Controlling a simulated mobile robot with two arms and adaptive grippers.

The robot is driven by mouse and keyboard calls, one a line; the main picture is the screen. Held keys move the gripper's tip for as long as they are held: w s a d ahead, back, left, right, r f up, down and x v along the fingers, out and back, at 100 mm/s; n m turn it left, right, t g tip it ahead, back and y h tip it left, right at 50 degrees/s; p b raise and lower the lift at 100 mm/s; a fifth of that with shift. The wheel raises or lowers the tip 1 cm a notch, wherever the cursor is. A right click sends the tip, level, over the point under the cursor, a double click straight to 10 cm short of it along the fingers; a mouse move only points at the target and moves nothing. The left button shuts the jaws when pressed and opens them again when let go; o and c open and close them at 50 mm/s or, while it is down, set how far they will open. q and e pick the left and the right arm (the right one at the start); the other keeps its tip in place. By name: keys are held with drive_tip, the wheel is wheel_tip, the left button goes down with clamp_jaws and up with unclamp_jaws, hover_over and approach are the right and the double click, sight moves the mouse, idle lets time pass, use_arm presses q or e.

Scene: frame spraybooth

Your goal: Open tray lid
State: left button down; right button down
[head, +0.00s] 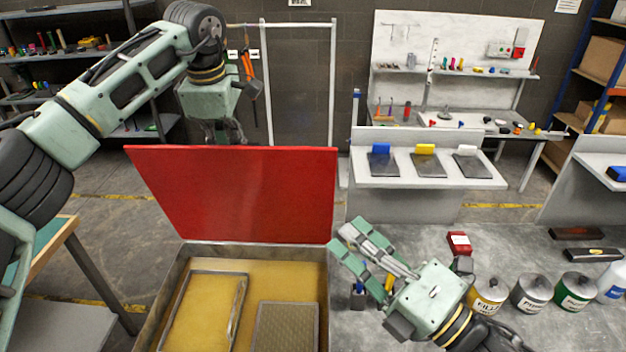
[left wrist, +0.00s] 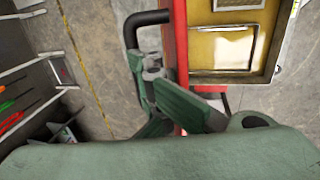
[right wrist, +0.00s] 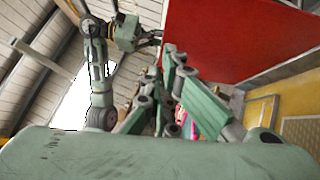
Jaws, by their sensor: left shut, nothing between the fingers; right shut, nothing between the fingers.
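The red tray lid (head: 240,195) stands raised, near upright, at the back of the metal tray (head: 172,290). The tray's yellow interior is exposed. My left gripper (head: 225,138) is at the lid's top edge, its fingers partly hidden behind it. In the left wrist view the left gripper (left wrist: 163,75) is shut and empty, close beside the lid's edge and the black handle (left wrist: 150,20); I cannot tell if it touches. My right gripper (head: 341,238) is shut and empty, just right of the tray and lid. In the right wrist view the lid (right wrist: 230,35) is behind its fingers.
A wire frame (head: 168,310) and a mesh panel (head: 287,325) lie in the tray. Several cans (head: 532,292) and a red box (head: 459,243) stand on the grey bench (head: 420,238) at right. A white stand with sample plates (head: 385,183) is behind it.

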use_arm(q)
drive_tip(key=shift+s+f, duration=0.1)
drive_tip(key=shift+f, duration=0.4)
use_arm(e)
drive_tip(key=w+a+r, duration=0.3)
drive_tip(key=w+a, duration=0.3)
drive_tip(key=w, duration=0.4)
drive_tip(key=shift+w+a, duration=0.15)
drive_tip(key=shift+w, duration=0.2)
drive_tip(key=shift+r, duration=0.1)
drive_tip(key=shift+w+r, duration=0.2)
drive_tip(key=shift+w, duration=0.35)
drive_tip(key=shift+w+r, duration=0.2)
drive_tip(key=shift+w, duration=0.3)
